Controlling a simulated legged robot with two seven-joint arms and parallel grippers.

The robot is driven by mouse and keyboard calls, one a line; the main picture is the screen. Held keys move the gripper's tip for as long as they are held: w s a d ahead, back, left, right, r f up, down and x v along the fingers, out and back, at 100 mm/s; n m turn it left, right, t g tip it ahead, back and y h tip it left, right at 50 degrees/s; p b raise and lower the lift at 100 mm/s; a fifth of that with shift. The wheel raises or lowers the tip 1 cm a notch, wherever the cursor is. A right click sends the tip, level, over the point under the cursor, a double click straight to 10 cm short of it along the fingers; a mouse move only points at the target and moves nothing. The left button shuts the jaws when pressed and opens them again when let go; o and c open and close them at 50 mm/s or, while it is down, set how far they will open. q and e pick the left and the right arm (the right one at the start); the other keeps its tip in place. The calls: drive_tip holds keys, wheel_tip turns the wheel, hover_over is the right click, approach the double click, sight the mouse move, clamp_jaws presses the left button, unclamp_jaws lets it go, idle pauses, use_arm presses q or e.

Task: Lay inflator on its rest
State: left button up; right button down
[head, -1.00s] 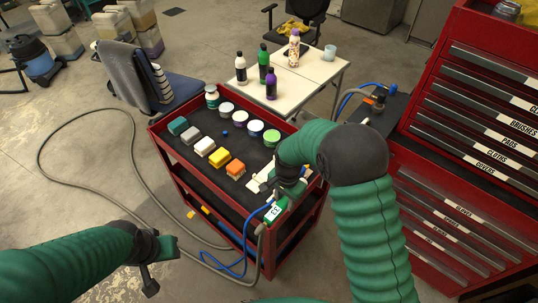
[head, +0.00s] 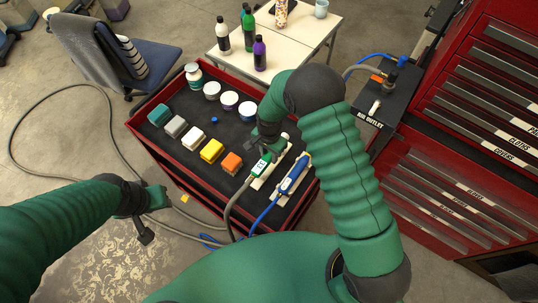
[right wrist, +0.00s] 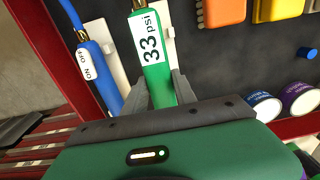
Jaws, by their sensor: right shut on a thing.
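The inflator is a green handle (head: 261,166) with a white "33 psi" label (right wrist: 151,40) and a grey hose. My right gripper (head: 262,148) is shut on it; the wrist view shows it between the fingers (right wrist: 163,90). It is over a cream rest (head: 283,146) on the cart's right end, lined up with it. I cannot tell whether it touches the rest. A blue ON/OFF tool (head: 294,174) lies on the neighbouring cream rest, also seen in the wrist view (right wrist: 96,75). My left gripper (head: 151,213) is left of the cart, apart from everything; its jaws are unclear.
The red cart (head: 150,150) carries several tubs and coloured blocks, such as an orange one (head: 232,162). A red drawer cabinet (head: 440,190) stands at the right. A white table (head: 285,45) with bottles is behind. The grey hose (head: 45,172) loops across the floor.

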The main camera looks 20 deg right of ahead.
sight(269, 157)
drive_tip(key=f, duration=0.2)
drive_tip(key=w+f, duration=0.1)
drive_tip(key=shift+a+f, duration=0.15)
drive_tip(key=shift+a, duration=0.1)
drive_tip(key=shift+w+f, duration=0.1)
drive_tip(key=shift+w, duration=0.05)
drive_tip(key=c, duration=1.3)
unclamp_jaws()
drive_tip(key=shift+s, duration=0.2)
use_arm(q)
drive_tip(key=shift+w, duration=0.4)
use_arm(e)
drive_tip(key=shift+o, duration=1.4)
drive_tip(key=shift+s+d+r, duration=0.15)
drive_tip(key=shift+d+r, duration=0.05)
